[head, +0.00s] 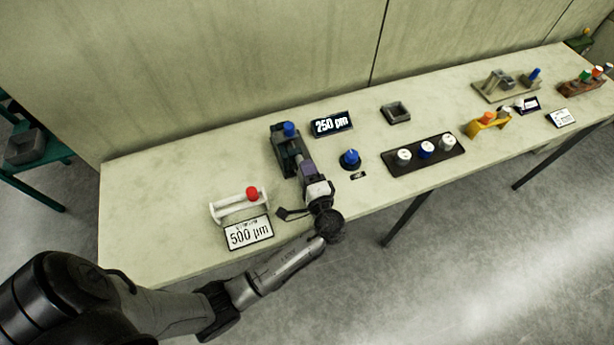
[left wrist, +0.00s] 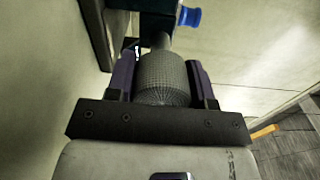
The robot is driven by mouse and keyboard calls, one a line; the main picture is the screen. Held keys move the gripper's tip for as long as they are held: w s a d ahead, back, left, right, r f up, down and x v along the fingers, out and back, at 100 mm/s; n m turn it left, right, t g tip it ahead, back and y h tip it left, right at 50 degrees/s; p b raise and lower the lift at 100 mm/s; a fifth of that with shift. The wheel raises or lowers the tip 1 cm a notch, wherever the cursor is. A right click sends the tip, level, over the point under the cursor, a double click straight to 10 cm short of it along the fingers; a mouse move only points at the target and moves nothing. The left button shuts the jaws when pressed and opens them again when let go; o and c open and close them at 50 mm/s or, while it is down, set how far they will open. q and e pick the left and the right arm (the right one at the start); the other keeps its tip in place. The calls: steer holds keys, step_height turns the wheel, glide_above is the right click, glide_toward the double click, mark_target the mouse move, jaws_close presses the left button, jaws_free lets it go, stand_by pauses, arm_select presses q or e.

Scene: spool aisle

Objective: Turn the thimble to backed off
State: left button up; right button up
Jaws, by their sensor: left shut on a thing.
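The thimble (left wrist: 163,77) is a grey knurled cylinder in the left wrist view, joined by a thin shaft to a dark instrument (left wrist: 150,22). My left gripper (left wrist: 161,72) is shut on it, one purple finger on each side. My right gripper is not in view.
A white stand with a red ball (head: 252,194) and a 500 µm plate (head: 249,233) are left of the gripper. A blue dial (head: 350,159), a black strip with knobs (head: 391,166) and a grey tray (head: 384,113) are right. The bench (head: 150,190) is clear at far left.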

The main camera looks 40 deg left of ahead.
arm_select(q)
steer(key=shift+n+b, duration=1.2)
steer(key=shift+n, duration=0.3)
steer(key=shift+r, duration=0.1)
steer(key=o, duration=0.9)
steer(key=shift+o, duration=0.2)
steer(key=shift+d, duration=0.1)
steer(key=shift+s+d, duration=0.25)
steer(key=shift+d, duration=0.1)
steer(key=shift+v, duration=3.3)
